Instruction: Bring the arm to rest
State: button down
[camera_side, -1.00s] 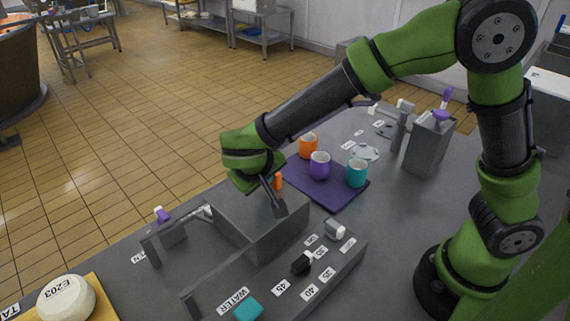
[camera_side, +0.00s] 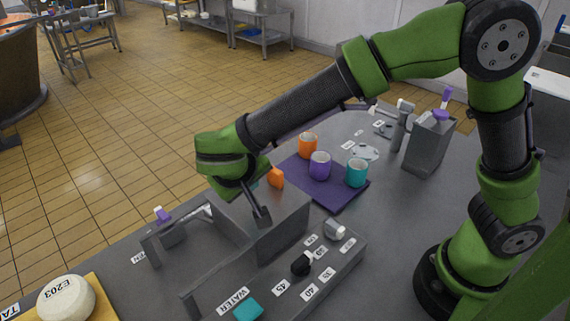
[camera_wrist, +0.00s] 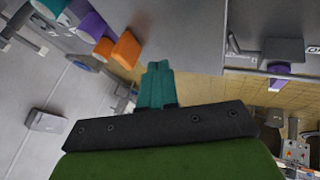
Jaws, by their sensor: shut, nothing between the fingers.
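In the wrist view the closed teal fingers (camera_wrist: 158,86) point toward a grey surface. I cannot tell whether the fingertips touch the vat.
Orange (camera_side: 308,145), purple (camera_side: 320,165) and teal (camera_side: 356,172) cups stand on a purple mat (camera_side: 335,194) behind the vat. A control panel with a black knob (camera_side: 301,264) is in front. A white round piece (camera_side: 66,300) is front left.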

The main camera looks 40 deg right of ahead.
jog(key=v, duration=0.7)
jog(key=s+d+r+m+t+y, duration=0.1)
jog(key=s+d+y, duration=0.3)
jog(key=d, duration=0.5)
jog(key=s+d+r+m+t+y, duration=0.1)
jog(key=s+d+r+y, duration=0.2)
jog(key=s+d, duration=0.5)
jog(key=shift+s+d+r+m+t+y, duration=0.2)
jog(key=shift+d+r+m+t+y, duration=0.15)
jog(key=shift+d, duration=0.8)
